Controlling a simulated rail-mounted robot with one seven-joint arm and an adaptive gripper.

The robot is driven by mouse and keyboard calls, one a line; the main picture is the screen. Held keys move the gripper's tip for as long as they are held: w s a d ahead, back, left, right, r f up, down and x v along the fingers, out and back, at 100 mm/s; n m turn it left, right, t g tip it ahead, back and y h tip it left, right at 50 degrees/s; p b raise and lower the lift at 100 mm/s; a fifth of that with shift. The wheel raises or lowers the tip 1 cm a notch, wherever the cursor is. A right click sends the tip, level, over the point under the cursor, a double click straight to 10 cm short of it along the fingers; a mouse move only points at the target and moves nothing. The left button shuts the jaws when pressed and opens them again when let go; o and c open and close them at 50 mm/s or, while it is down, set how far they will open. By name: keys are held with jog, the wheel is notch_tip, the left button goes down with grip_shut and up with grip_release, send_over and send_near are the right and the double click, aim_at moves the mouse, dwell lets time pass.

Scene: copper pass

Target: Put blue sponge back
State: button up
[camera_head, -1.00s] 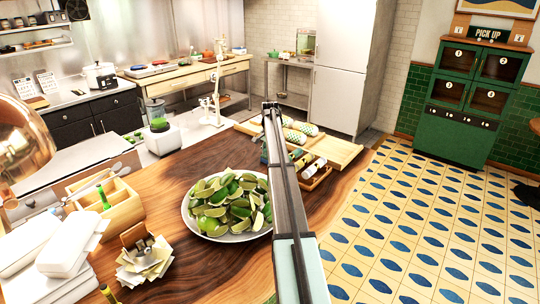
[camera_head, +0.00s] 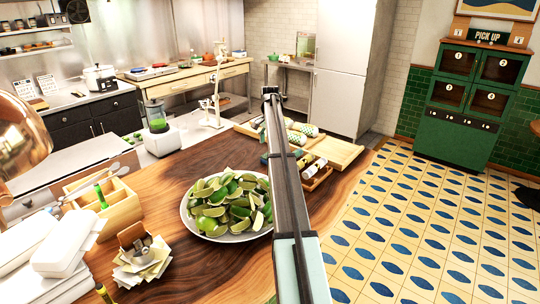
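I cannot make out a blue sponge for certain. A small dark blue-green patch (camera_head: 264,159) shows just left of my arm, by the wooden tray, too small and too covered to identify. My arm rises from the bottom of the head view to a dark end over the far part of the counter. No fingers show, and my gripper is not discernible; the arm may hide it. I cannot see whether it holds anything.
A bowl of cut limes (camera_head: 228,233) stands left of my arm on the wooden counter (camera_head: 190,270). A small bottle tray (camera_head: 318,180) and a wooden board (camera_head: 345,152) lie beyond, partly behind my arm. A wooden caddy (camera_head: 122,212) and napkin holder (camera_head: 140,262) stand left.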

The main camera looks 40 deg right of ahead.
jog(key=shift+r+b, duration=0.55)
jog(key=shift+r, duration=2.2)
